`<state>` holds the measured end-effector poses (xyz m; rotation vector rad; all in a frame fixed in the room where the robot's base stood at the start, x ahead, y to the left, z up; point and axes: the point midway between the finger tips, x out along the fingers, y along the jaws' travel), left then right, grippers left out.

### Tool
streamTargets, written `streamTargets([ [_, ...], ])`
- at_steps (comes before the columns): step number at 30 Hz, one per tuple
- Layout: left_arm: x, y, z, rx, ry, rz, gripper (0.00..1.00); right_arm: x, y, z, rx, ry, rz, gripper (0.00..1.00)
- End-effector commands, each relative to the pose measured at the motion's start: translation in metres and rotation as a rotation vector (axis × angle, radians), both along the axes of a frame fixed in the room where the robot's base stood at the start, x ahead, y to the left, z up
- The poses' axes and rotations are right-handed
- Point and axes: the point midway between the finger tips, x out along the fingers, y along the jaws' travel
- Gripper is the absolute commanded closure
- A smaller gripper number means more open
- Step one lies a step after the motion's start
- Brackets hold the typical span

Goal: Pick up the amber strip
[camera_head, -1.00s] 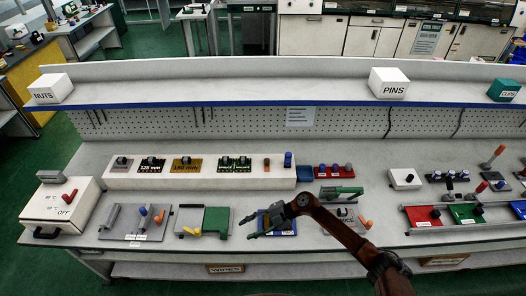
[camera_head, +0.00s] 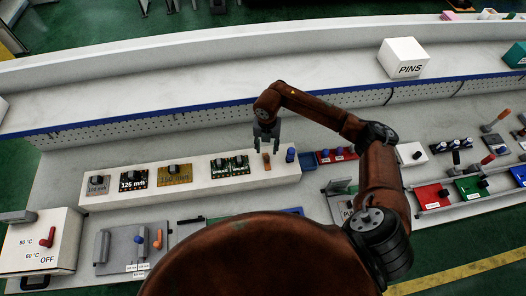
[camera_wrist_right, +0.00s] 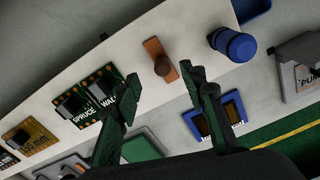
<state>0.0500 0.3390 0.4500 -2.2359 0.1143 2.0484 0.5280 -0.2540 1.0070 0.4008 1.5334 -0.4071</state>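The amber-brown strip (camera_head: 267,162) with a brown knob sits on the long white raised block, near its right end. In the right wrist view the strip (camera_wrist_right: 153,47) and its round knob show just beyond and between my fingertips. My right gripper (camera_head: 267,147) is open and empty, pointing down over the strip. In the wrist view its two dark fingers (camera_wrist_right: 160,78) are spread on either side of the knob. Whether they reach down around it I cannot tell. My left gripper is not in view.
On the white block (camera_head: 220,185), green SPRUCE and WALNUT boards (camera_head: 230,166) are left of the strip, and a blue cylinder (camera_head: 290,155) is close on its right. A gold 150 mm plate (camera_head: 174,174) is farther left. A shelf with a PINS box (camera_head: 403,58) runs behind.

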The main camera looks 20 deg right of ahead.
Motion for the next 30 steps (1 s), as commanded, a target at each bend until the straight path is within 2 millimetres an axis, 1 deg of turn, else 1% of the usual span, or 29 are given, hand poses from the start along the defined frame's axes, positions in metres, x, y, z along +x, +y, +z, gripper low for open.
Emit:
streamTargets([
  [3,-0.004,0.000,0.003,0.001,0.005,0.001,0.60,0.001,0.001,-0.016,0.001,0.006,0.000,0.61],
  [8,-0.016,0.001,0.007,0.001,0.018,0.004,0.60,0.003,0.002,-0.028,0.003,0.009,0.001,0.61],
  [10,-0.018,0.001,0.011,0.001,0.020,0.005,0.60,0.003,0.002,-0.036,0.003,0.010,0.000,0.61],
  [13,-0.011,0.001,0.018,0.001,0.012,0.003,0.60,0.000,0.001,-0.050,0.004,0.011,-0.001,0.61],
  [15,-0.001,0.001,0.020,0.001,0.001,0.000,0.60,0.000,0.001,-0.062,0.005,0.011,-0.002,0.61],
  [18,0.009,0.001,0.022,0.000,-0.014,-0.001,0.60,0.001,0.001,-0.071,0.004,0.007,-0.001,0.61],
  [24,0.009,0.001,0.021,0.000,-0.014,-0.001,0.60,0.001,0.001,-0.073,0.003,0.006,0.001,0.61],
  [30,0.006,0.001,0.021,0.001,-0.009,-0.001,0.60,0.001,0.001,-0.073,0.003,0.006,0.000,0.75],
])
